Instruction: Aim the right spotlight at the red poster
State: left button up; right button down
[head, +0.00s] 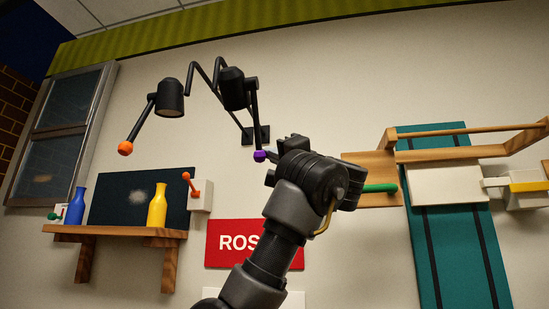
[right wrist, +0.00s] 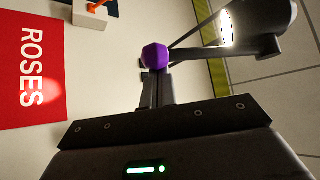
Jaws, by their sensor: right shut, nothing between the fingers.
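The right spotlight (head: 233,89) is a black lamp on a bent wall bracket, with a rod ending in a purple knob (head: 260,156). In the right wrist view the lamp (right wrist: 240,28) is lit and the purple knob (right wrist: 155,56) is at my fingertips. The red poster (head: 225,248) reads ROSES and is partly hidden by my right arm; it also shows in the right wrist view (right wrist: 25,85), with a bright light patch near its edge. My right gripper (head: 270,168) is shut and empty, its tips at the knob; contact is unclear. My left gripper is out of view.
A left spotlight (head: 170,98) has an orange knob (head: 125,148). A wooden shelf (head: 115,232) holds blue and yellow bottles before a dark board (head: 110,195). An orange lever switch (head: 199,193) is on the wall. Wooden fittings (head: 372,165) and a teal panel (head: 450,245) stand right.

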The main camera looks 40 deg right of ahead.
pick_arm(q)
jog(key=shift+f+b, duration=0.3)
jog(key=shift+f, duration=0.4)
pick_arm(e)
jog(key=shift+s+a+f, duration=0.1)
jog(key=shift+a+f, duration=0.1)
jog(key=shift+a, duration=0.15)
